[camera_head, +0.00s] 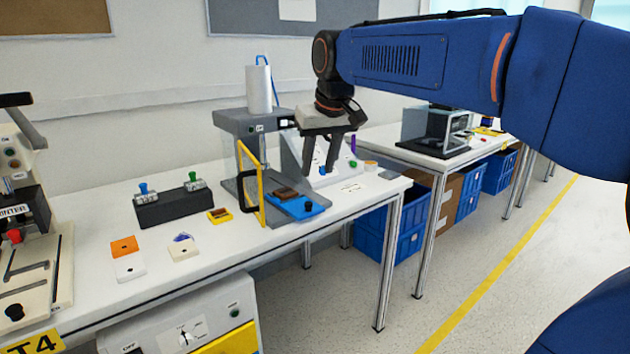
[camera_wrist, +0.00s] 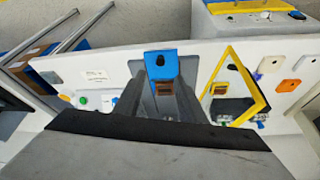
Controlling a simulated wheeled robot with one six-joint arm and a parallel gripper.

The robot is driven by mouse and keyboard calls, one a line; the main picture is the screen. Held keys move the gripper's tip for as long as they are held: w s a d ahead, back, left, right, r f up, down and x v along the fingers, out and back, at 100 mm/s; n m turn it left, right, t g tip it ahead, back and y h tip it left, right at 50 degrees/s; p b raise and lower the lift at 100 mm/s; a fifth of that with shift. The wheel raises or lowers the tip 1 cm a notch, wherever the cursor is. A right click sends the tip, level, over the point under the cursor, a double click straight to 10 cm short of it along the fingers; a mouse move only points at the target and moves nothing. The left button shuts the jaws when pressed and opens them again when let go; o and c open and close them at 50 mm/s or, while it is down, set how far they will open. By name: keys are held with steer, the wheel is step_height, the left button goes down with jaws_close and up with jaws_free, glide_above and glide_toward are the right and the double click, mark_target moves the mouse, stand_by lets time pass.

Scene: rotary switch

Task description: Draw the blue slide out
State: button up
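The blue slide (camera_head: 304,207) lies flat at the front of the grey machine (camera_head: 236,122), sticking out over its base towards the table's front edge. It has a dark knob or hole near its front end and brown pieces (camera_head: 284,193) at its rear. In the wrist view the blue slide (camera_wrist: 161,66) shows at the upper middle, beyond the fingers. My gripper (camera_head: 318,172) is open and empty, pointing down above and behind the slide in the head view. The fingers also show in the wrist view (camera_wrist: 157,92). They look apart from the slide.
A yellow-framed door (camera_head: 249,185) stands open left of the slide; it also shows in the wrist view (camera_wrist: 238,84). A sloped white panel (camera_head: 342,172) with coloured buttons is at the right. Left are a black switch block (camera_head: 172,209) and small plates. The table front is clear.

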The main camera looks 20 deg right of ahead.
steer(key=v, duration=0.4)
steer(key=shift+s+r, duration=0.15)
steer(key=shift+r, duration=0.1)
steer(key=s+d+f, duration=0.3)
steer(key=s+f, duration=2.1)
steer(key=f, duration=0.3)
steer(key=shift+s+m, duration=0.3)
